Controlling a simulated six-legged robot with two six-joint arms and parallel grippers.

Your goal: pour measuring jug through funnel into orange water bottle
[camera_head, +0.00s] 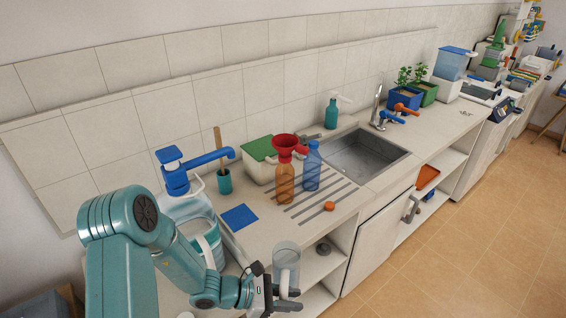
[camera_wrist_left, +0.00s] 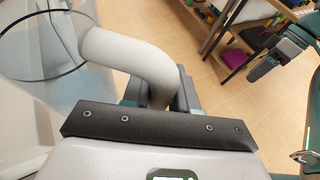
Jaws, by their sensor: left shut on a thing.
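The orange water bottle (camera_head: 285,188) stands upright on the ribbed drainboard in the head view. The red funnel (camera_head: 286,145) sits upright in its mouth. The clear measuring jug (camera_head: 287,258) is upright in front of the counter's near edge, apart from the bottle. My left gripper (camera_head: 283,294) is shut on the jug's handle. In the left wrist view the pale handle (camera_wrist_left: 128,50) runs between the fingers (camera_wrist_left: 160,92), and the clear jug wall (camera_wrist_left: 40,60) shows at upper left. I cannot make out the liquid level.
A blue bottle (camera_head: 312,172) stands close right of the orange one. An orange cap (camera_head: 329,206) lies in front of them. A blue-tapped dispenser (camera_head: 182,207), a blue mat (camera_head: 239,217) and a green-lidded box (camera_head: 257,170) are to the left. The sink (camera_head: 362,155) is to the right.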

